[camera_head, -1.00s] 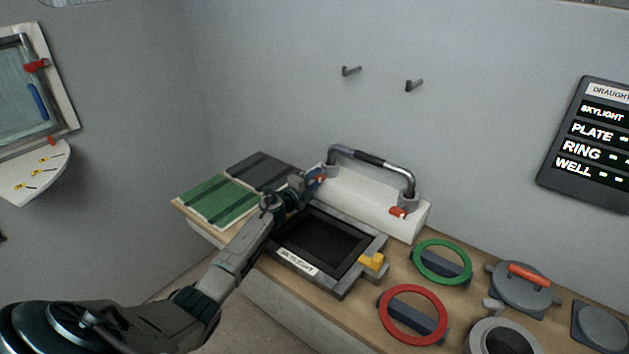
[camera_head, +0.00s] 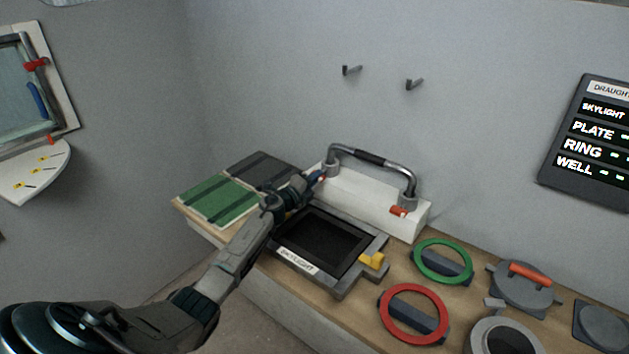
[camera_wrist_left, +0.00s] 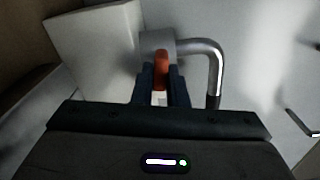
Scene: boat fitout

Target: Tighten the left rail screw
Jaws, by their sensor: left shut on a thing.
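The metal rail (camera_head: 368,158) with a dark grip stands on a white block (camera_head: 360,197) against the wall. My left gripper (camera_head: 316,178) reaches the rail's left foot. In the left wrist view, the left rail screw (camera_wrist_left: 161,70) has an orange-red head and sits between the two fingers of my left gripper (camera_wrist_left: 160,84), which is shut on it. The rail (camera_wrist_left: 213,62) bends away to the right there. In the head view the screw is mostly hidden by the gripper. The right rail screw (camera_head: 398,211), also orange-red, shows at the rail's right foot. My right gripper is not in view.
A skylight frame (camera_head: 348,284) with a yellow catch (camera_head: 372,261) lies just below the block. Green (camera_head: 219,201) and dark panels lie left. Green (camera_head: 419,264) and red rings (camera_head: 386,318) and round lids sit right. Two hooks (camera_head: 414,85) stick out of the wall above.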

